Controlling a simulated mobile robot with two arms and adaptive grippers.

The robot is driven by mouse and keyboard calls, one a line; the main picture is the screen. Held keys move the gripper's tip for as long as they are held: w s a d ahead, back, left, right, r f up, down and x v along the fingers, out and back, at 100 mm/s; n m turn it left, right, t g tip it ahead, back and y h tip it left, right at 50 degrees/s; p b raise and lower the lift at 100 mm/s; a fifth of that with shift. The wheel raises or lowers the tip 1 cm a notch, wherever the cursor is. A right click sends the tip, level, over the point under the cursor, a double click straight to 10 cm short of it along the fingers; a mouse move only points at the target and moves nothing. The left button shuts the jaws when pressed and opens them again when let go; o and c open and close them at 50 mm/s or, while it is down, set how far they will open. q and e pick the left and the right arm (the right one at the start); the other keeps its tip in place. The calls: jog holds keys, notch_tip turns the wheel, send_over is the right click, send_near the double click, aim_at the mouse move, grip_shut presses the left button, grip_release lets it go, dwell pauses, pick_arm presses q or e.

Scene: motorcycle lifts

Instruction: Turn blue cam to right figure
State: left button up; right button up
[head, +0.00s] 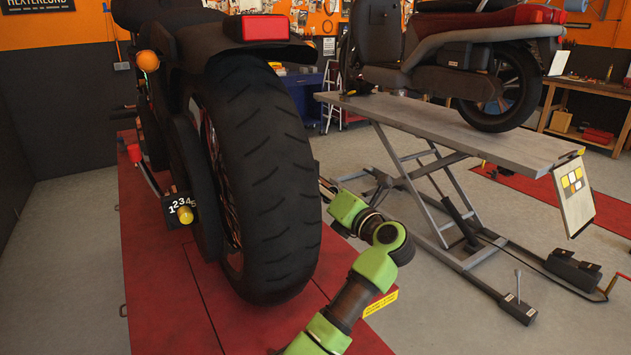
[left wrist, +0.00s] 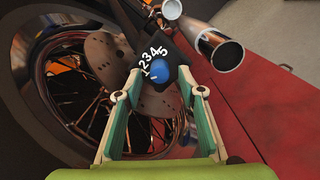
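The blue cam (left wrist: 157,75) sits on a dark plate with white figures (left wrist: 154,61) arced around its upper left side, in the left wrist view. I cannot tell which figure it points to. My left gripper (left wrist: 159,95) is open, with one finger on each side of the cam's lower part; contact is not clear. In the head view a green arm of mine runs along the right side of the rear tyre (head: 268,160), which hides its gripper and the blue cam. My right gripper is not in view.
A yellow cam (head: 185,215) with a figure plate is left of the tyre. The motorcycle stands on a red lift (head: 165,290). Spokes, a brake disc (left wrist: 107,55) and an exhaust pipe (left wrist: 222,50) are close to my left gripper. A grey lift (head: 470,125) stands to the right.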

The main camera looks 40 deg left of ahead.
pick_arm(q)
jog(key=shift+x, duration=0.8)
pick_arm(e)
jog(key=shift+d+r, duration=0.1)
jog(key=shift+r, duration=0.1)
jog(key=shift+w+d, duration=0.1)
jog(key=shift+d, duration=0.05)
pick_arm(q)
grip_shut()
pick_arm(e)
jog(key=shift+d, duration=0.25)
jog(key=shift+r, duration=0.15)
